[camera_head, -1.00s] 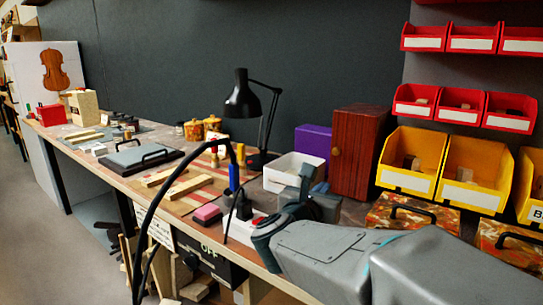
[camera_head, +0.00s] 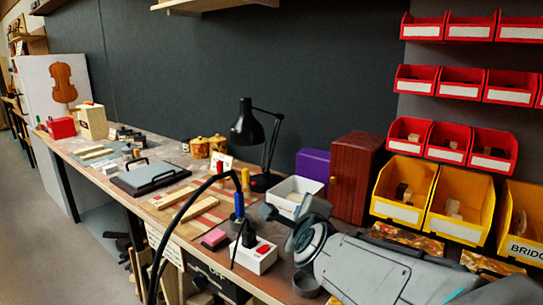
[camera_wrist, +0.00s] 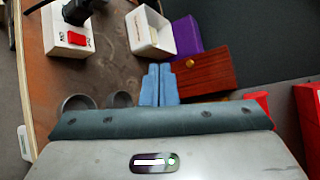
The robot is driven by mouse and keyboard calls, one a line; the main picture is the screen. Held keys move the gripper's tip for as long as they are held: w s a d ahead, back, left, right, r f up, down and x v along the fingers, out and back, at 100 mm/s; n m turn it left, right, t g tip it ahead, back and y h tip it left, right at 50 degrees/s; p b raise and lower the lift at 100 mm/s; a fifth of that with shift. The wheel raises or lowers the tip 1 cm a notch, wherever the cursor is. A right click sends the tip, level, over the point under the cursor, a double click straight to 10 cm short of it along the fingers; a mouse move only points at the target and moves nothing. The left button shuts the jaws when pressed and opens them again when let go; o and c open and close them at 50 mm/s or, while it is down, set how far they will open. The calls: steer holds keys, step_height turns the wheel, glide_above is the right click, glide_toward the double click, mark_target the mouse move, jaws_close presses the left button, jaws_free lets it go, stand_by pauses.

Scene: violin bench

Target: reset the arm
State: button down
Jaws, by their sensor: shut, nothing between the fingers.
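My gripper (camera_wrist: 158,72) shows in the wrist view as two blue fingers lying side by side, shut and empty. In the head view my gripper (camera_head: 269,211) is partly seen at the end of my grey arm, over the front right part of the bench (camera_head: 170,213). In the wrist view the fingers point towards the gap between a white bin (camera_wrist: 151,38) and a dark red wooden cabinet (camera_wrist: 203,72). I cannot tell how high the fingers are above the bench.
A white box with a red switch (camera_head: 262,259) stands near the front edge. A black lamp (camera_head: 247,125), a purple box (camera_head: 313,165) and the wooden cabinet (camera_head: 352,178) stand behind. Yellow bins (camera_head: 400,211) are at the right. Round grey cups (camera_wrist: 78,103) lie near my wrist.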

steer(key=s+d+r+n+g+p, duration=0.1)
steer(key=s+d+n+g+p, duration=0.2)
steer(key=s+n+g+p, duration=0.1)
steer(key=s+d+n+g+p, duration=0.2)
steer(key=s+n+p, duration=0.4)
steer(key=s+n, duration=0.3)
steer(key=s+d+r+n+g+h+p, duration=0.1)
steer(key=s+d+n+g+p, duration=0.2)
steer(key=s+n+g+p, duration=0.2)
steer(key=s+n, duration=0.2)
steer(key=n, duration=0.2)
steer(key=shift+s+d+r+g, duration=0.25)
steer(key=shift+d+r+g, duration=0.05)
steer(key=shift+d+r, duration=0.05)
